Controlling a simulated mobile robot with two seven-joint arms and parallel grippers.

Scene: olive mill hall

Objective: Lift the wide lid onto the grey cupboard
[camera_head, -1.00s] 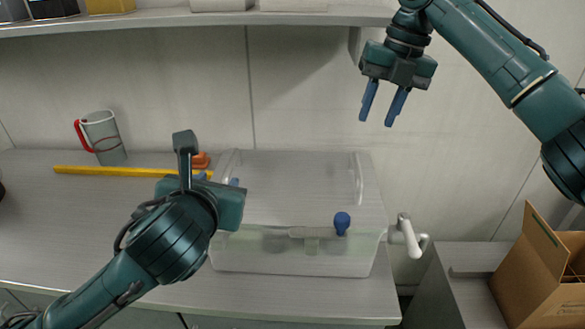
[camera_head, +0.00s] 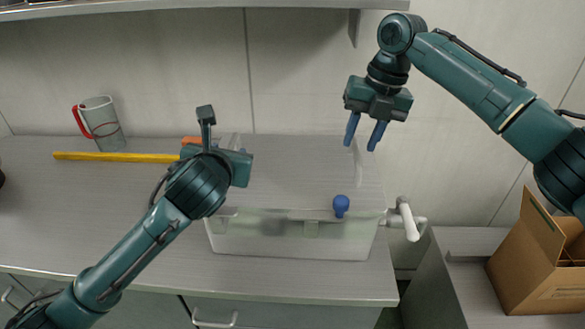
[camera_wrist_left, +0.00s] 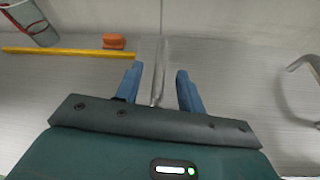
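The wide lid (camera_head: 290,180) appears as a clear, hardly visible sheet on top of a clear plastic box (camera_head: 290,240), with upright clear edges at its left and right. My left gripper (camera_wrist_left: 157,72) is open at the left side. In the left wrist view a thin clear edge stands between its blue fingers, with a gap to each. In the head view its fingers are mostly hidden. My right gripper (camera_head: 364,139) is open, fingers pointing down, at the right clear edge; contact is unclear. The grey cupboard seems to be the low grey unit (camera_head: 468,240) at right.
A blue knob (camera_head: 341,206) shows at the box front. A mug with a red handle (camera_head: 101,123), a yellow bar (camera_head: 115,157) and an orange object (camera_head: 192,140) are on the counter (camera_head: 80,210). A white pipe (camera_head: 406,218) and an open cardboard box (camera_head: 545,260) are at right.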

